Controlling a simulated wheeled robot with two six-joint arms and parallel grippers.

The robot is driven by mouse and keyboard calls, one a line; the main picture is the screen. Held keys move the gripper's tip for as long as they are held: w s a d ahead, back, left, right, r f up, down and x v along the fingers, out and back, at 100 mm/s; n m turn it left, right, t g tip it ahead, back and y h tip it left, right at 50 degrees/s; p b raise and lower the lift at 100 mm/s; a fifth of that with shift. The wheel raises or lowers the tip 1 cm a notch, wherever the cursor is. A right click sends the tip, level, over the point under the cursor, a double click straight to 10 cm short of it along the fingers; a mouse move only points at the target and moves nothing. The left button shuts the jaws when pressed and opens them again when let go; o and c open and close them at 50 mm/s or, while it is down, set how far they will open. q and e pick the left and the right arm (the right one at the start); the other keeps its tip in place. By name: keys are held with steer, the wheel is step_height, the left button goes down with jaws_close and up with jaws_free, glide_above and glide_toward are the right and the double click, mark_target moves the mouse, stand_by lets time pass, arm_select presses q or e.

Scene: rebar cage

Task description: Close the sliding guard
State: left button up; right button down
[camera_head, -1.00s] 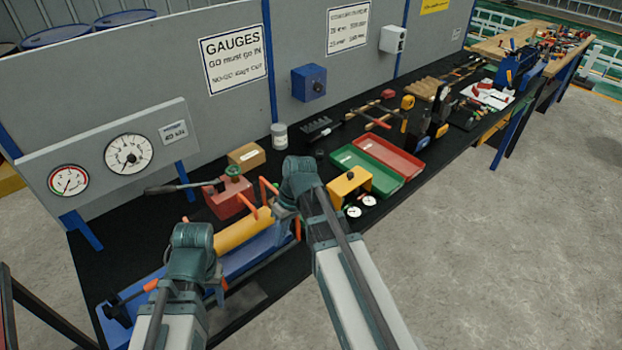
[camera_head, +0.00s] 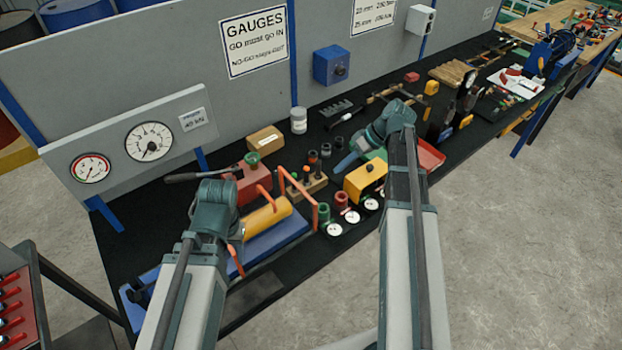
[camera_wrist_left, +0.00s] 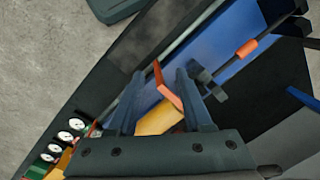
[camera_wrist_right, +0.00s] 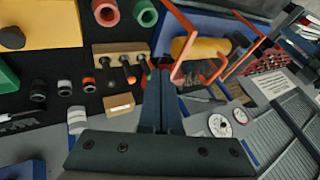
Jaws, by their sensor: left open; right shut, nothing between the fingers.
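The guard appears as orange bent bars (camera_head: 299,190) around a yellow cylinder (camera_head: 266,218) on the blue bench rig. In the right wrist view its orange frame (camera_wrist_right: 189,42) stands beyond my right gripper. My left gripper (camera_wrist_left: 158,92) is open, with an orange bar end (camera_wrist_left: 166,84) seen between its fingers; contact cannot be told. In the head view its fingers are mostly hidden behind its wrist, over the left part of the rig. My right gripper (camera_wrist_right: 161,78) is shut and empty, apart from the guard, to the right of the rig in the head view.
A red pump (camera_head: 247,184) with a lever stands behind the rig. Dial gauges (camera_head: 350,216), a yellow block (camera_head: 365,180) and a wooden socket holder (camera_head: 306,187) crowd its right side. A gauge panel (camera_head: 130,140) stands at the back left.

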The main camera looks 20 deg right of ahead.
steer(key=w+a+f+b, duration=0.1)
steer(key=a+f+b, duration=0.6)
steer(key=a+b, duration=0.1)
steer(key=shift+a+f, duration=0.15)
stand_by(0.6)
steer(key=shift+w+a, duration=0.1)
steer(key=shift+w, duration=0.05)
